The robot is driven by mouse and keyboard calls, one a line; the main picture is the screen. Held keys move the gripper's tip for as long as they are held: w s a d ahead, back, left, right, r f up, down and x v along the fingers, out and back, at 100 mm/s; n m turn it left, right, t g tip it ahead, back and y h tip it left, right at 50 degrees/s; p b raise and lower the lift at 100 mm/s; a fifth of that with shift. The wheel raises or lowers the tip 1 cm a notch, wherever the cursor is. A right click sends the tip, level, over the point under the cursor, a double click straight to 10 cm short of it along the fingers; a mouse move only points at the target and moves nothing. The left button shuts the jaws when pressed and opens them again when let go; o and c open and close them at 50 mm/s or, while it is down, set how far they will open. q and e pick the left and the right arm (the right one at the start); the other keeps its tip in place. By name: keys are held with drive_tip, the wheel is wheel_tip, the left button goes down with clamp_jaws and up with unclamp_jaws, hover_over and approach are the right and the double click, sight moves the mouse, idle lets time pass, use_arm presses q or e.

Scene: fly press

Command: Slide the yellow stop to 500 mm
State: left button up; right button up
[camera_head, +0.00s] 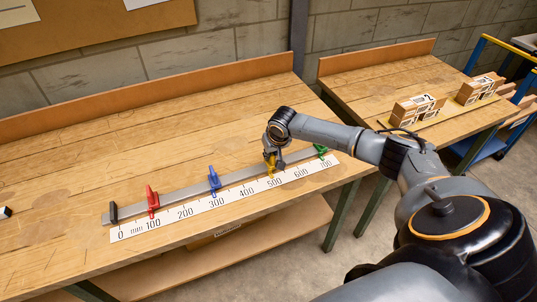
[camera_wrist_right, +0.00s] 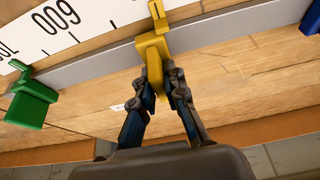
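The yellow stop (camera_head: 271,164) sits on the grey rail (camera_head: 240,178), with its pointer beside the 500 label on the white scale (camera_head: 206,204). I cannot read its exact alignment with the mark. My right gripper (camera_head: 272,150) is at the stop from behind and above, partly hiding it. In the right wrist view, the gripper fingers (camera_wrist_right: 165,80) lie on both sides of the yellow stop's body (camera_wrist_right: 153,55) and appear closed on it. My left gripper is in neither view.
A green stop (camera_head: 320,150) is to the right on the same rail. A blue stop (camera_head: 214,180) and a red stop (camera_head: 152,199) are to the left. A dark end block (camera_head: 113,212) marks the rail's left end.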

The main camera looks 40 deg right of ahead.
drive_tip(key=o, duration=0.3)
drive_tip(key=v, duration=1.2)
drive_tip(key=shift+s, duration=0.1)
drive_tip(key=shift+f, duration=0.1)
